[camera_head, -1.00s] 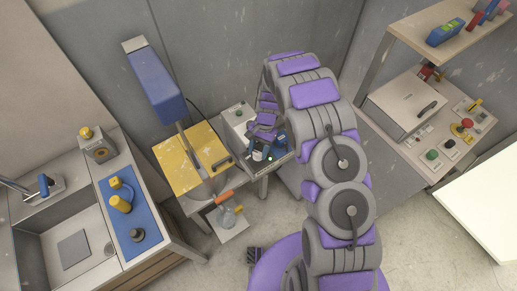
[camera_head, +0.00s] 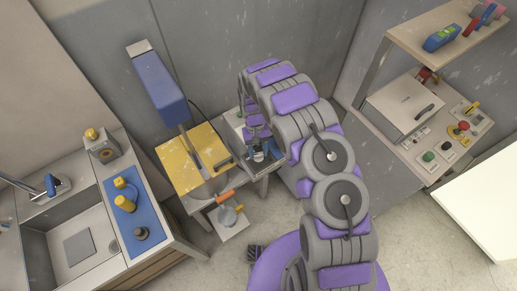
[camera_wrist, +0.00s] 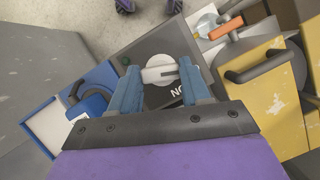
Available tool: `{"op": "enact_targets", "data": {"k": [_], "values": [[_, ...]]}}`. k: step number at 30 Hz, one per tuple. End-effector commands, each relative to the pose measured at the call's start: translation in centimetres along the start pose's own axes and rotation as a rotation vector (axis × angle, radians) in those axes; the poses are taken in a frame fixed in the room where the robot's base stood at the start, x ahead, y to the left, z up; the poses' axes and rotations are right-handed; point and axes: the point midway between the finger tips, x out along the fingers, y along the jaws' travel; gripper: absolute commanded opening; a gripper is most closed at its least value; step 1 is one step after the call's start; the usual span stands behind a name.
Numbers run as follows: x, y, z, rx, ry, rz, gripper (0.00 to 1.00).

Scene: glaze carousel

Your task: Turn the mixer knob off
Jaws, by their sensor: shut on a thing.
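The mixer knob (camera_wrist: 160,70) is a round white knob with a raised grip bar, on a dark panel (camera_wrist: 165,48) in the wrist view. The grip bar lies roughly crosswise between the fingers. In the head view my arm covers most of the gripper and I cannot make out the knob.
The yellow lid (camera_head: 182,168) with a dark handle stands beside the knob, and it also shows in the wrist view (camera_wrist: 268,92). An orange handle (camera_head: 225,196) is below it. A blue handle (camera_wrist: 92,97) is near the left finger. A blue column (camera_head: 158,86) rises behind.

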Motion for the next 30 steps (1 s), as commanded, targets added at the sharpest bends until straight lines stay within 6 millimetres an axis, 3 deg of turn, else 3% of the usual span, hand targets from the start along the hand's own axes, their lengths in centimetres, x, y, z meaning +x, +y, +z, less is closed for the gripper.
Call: {"op": "enact_targets", "data": {"k": [15,30], "values": [[-0.40,-0.29,-0.19,-0.295,0.011,0.123,0.16],[-0.27,-0.27,-0.20,-0.341,0.009,0.142,0.16]]}}
